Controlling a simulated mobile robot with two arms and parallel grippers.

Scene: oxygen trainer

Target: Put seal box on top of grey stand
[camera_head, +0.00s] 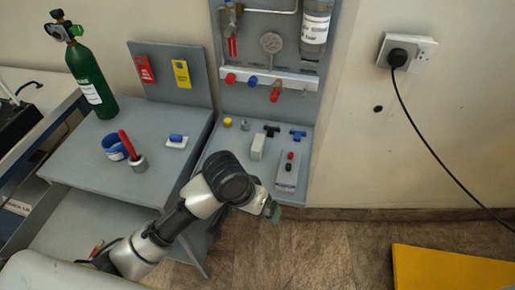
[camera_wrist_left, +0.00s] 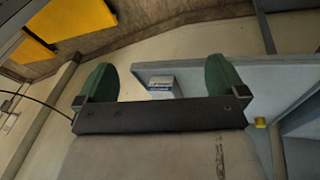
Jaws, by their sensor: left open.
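A small white box with a blue label, which looks like the seal box (camera_wrist_left: 160,84), shows in the left wrist view beyond and between my left fingers. I cannot pick it out in the head view, where my arm covers part of the shelf. My left gripper (camera_head: 272,209) has two green fingertips, set apart with nothing held between them; it also shows in the left wrist view (camera_wrist_left: 160,82). It is near the front edge of the grey panel's shelf. A grey stand (camera_head: 82,160) with an upright back plate is at the left. My right gripper is not in view.
Several small fittings sit on the panel shelf (camera_head: 262,180). A yellow block (camera_head: 450,270) is at lower right.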

